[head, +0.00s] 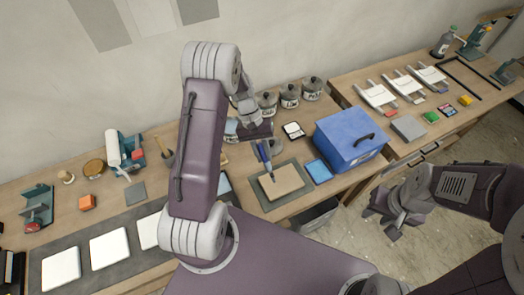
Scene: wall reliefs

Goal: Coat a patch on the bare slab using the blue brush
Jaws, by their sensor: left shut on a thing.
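My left gripper (259,133) is shut on the blue brush (264,154), which points down. The brush's dark tip is over the upper left part of a tan, bare-looking slab (287,184); I cannot tell whether it touches. The slab lies flat on a dark grey mat (263,198) in the middle of the bench, and no coated patch shows on it. My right gripper (382,223) is open and empty, over the floor to the right, away from the slab.
A blue box (345,143) with a black handle and a small blue tray (318,171) stand right of the mat. Several grey lidded pots (289,97) stand behind. White slabs (109,248) lie at left. My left arm hides part of the bench.

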